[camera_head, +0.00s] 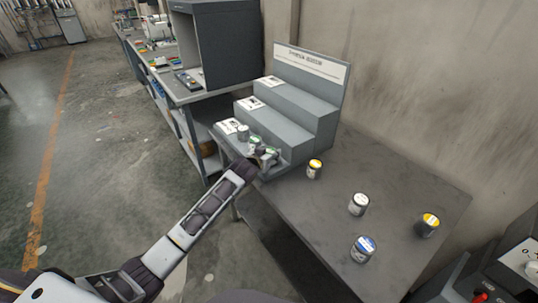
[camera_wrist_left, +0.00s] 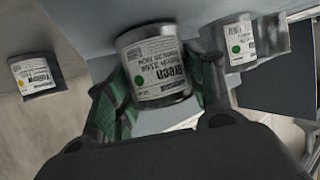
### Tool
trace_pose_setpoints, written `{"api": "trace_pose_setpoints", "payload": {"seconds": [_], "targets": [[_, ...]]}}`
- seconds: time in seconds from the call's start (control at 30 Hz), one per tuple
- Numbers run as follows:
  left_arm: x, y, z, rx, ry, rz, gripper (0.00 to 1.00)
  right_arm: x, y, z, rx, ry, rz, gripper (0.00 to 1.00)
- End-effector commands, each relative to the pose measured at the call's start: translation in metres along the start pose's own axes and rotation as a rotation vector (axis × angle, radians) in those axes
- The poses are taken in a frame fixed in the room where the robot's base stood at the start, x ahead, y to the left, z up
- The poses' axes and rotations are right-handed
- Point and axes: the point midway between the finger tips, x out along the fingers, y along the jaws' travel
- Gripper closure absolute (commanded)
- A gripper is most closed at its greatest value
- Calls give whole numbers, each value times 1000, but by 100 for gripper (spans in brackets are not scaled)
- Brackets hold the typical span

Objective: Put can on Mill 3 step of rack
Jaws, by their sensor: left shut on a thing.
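The grey stepped rack (camera_head: 292,108) stands at the table's far left, with three steps and white labels too small to read. My left gripper (camera_head: 264,157) is at the lowest step. In the left wrist view its fingers (camera_wrist_left: 160,95) are shut on a silver can labelled Green (camera_wrist_left: 154,66). I cannot tell whether this can touches the step. Another green-dotted can (camera_wrist_left: 238,50) is beside it; a green-lidded can (camera_head: 254,140) and a grey-topped can (camera_head: 243,132) stand on the lowest step. My right gripper is not in view.
On the dark table (camera_head: 335,225) stand a yellow-lidded can (camera_head: 314,168), a white-lidded can (camera_head: 358,204), a blue-lidded can (camera_head: 363,248) and another yellow-lidded can (camera_head: 428,224). A workbench with a grey cabinet (camera_head: 232,50) adjoins on the left. A wall is behind the rack.

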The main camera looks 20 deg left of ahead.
Motion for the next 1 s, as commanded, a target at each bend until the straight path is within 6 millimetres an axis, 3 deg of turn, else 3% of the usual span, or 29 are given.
{"api": "trace_pose_setpoints", "payload": {"seconds": [0.43,0.47,0.6,1.0], "targets": [[1,0,2,0,1,0,76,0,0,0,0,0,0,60],[1,0,3,0,0,0,43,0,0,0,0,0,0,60],[1,0,3,0,0,0,25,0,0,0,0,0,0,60],[1,0,1,0,1,0,25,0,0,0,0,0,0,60]]}}
